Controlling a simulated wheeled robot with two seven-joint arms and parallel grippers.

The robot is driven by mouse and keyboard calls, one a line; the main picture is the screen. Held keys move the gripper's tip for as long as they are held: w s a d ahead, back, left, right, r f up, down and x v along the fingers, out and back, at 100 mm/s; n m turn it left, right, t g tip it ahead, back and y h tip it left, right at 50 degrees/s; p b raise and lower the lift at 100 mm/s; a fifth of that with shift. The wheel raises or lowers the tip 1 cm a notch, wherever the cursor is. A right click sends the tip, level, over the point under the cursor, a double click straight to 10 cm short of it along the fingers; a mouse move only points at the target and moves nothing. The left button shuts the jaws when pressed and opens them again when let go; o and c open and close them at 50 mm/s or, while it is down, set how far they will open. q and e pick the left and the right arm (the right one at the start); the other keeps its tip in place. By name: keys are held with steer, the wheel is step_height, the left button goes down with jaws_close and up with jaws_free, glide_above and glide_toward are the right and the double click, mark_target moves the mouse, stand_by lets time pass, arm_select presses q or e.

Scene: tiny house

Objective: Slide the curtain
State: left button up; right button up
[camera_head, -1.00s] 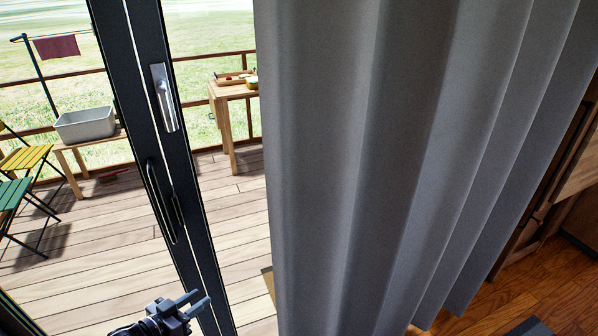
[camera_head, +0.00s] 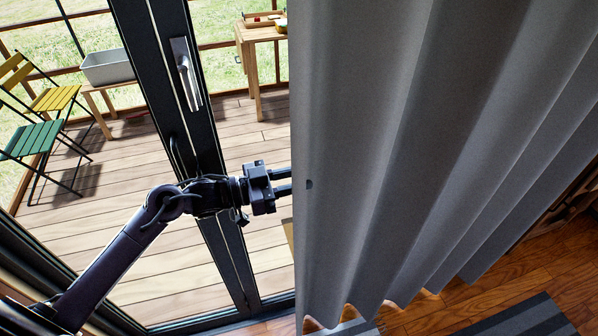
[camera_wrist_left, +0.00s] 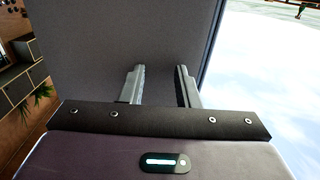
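The grey pleated curtain (camera_head: 400,130) hangs over the right half of the head view. Its free left edge runs down beside the glass door. My left gripper (camera_head: 289,180) is at that edge at about mid-height, its two fingers apart and pointing right to the cloth. A small dark spot shows on the curtain just right of the fingers; I cannot tell what it is. In the left wrist view the open fingers (camera_wrist_left: 158,72) stand against the curtain (camera_wrist_left: 120,35), with a gap between them. Whether cloth lies between them is unclear. My right gripper is not in view.
A dark door frame with a handle (camera_head: 186,75) stands behind my left arm. Outside are a wooden deck (camera_head: 140,165), a green chair (camera_head: 32,140) and a small table (camera_head: 262,34). A striped rug (camera_head: 520,318) lies on the wooden floor.

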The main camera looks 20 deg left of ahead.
mark_target(321, 174)
arm_select(q)
steer(key=shift+w+d, duration=0.15)
steer(key=shift+d, duration=0.1)
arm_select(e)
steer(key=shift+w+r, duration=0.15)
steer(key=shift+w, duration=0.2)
arm_select(q)
jaws_close()
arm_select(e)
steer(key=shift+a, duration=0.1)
arm_select(q)
steer(key=b+x, duration=0.1)
steer(key=x, duration=0.4)
steer(key=shift+w, duration=0.1)
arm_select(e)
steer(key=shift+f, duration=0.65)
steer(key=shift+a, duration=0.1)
